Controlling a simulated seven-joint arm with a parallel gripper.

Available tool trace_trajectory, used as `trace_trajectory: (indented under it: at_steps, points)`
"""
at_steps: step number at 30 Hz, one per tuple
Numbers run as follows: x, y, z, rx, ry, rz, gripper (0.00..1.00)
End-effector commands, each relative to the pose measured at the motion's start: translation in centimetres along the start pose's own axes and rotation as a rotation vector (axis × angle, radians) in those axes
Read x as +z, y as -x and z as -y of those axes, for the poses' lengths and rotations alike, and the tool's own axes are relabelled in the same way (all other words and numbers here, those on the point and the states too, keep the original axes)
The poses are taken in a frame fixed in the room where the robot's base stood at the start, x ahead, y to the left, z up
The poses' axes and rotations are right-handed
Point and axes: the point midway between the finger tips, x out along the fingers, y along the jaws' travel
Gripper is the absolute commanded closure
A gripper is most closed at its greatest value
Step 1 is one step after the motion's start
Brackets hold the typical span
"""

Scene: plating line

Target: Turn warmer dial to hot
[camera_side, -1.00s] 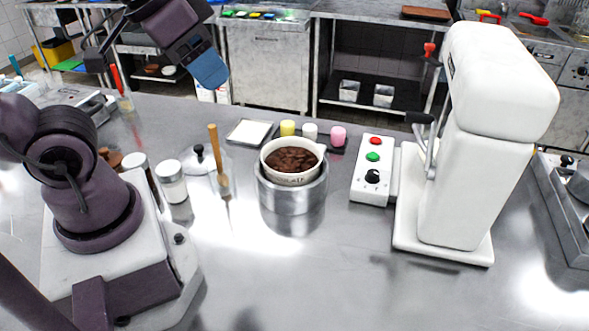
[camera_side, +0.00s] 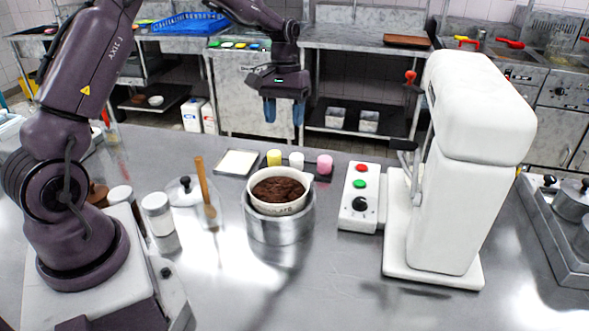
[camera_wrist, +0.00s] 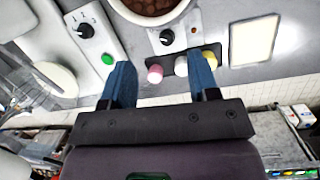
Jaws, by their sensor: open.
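The warmer (camera_side: 280,226) is a round steel pot holding a white bowl (camera_side: 277,207) of dark chocolate. In the wrist view a black dial (camera_wrist: 167,37) sits on a pale panel beside the bowl (camera_wrist: 150,8), with a small orange light (camera_wrist: 193,30) near it. Its setting is too small to read. This dial is hidden behind the bowl in the side view. My gripper (camera_side: 284,110) is open and empty, fingers down, high above and beyond the warmer. In the wrist view my gripper (camera_wrist: 160,75) has its blue fingers spread, with the dial past their tips.
A white control box (camera_side: 358,198) with red and green buttons and another black dial stands right of the warmer, beside a tall white machine (camera_side: 470,110). Yellow, white and pink cups (camera_side: 297,160) stand behind the bowl. A wooden-handled tool (camera_side: 204,185) and jars stand left.

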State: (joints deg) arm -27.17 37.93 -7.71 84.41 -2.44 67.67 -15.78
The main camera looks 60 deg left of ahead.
Motion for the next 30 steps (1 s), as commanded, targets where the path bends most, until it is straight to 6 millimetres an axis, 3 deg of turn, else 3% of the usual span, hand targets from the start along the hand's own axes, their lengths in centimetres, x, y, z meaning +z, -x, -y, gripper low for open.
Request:
trace_trajectory:
  at_steps: [3,7,10,12,14,20,30]
  points:
    - [-4.1,-3.3,1.2,0.035,0.139,0.079,0.45]
    - [-7.4,-5.8,2.2,0.072,0.291,0.143,0.45]
    - [-8.9,-5.6,2.3,0.091,0.379,0.158,0.45]
    - [-9.6,-4.1,2.0,0.102,0.424,0.145,0.45]
    - [-9.7,-3.0,1.9,0.103,0.467,0.146,0.45]
    - [-9.0,-4.2,1.9,0.086,0.518,0.177,0.45]
    - [-8.0,-10.8,1.0,0.085,0.514,0.178,0.45]
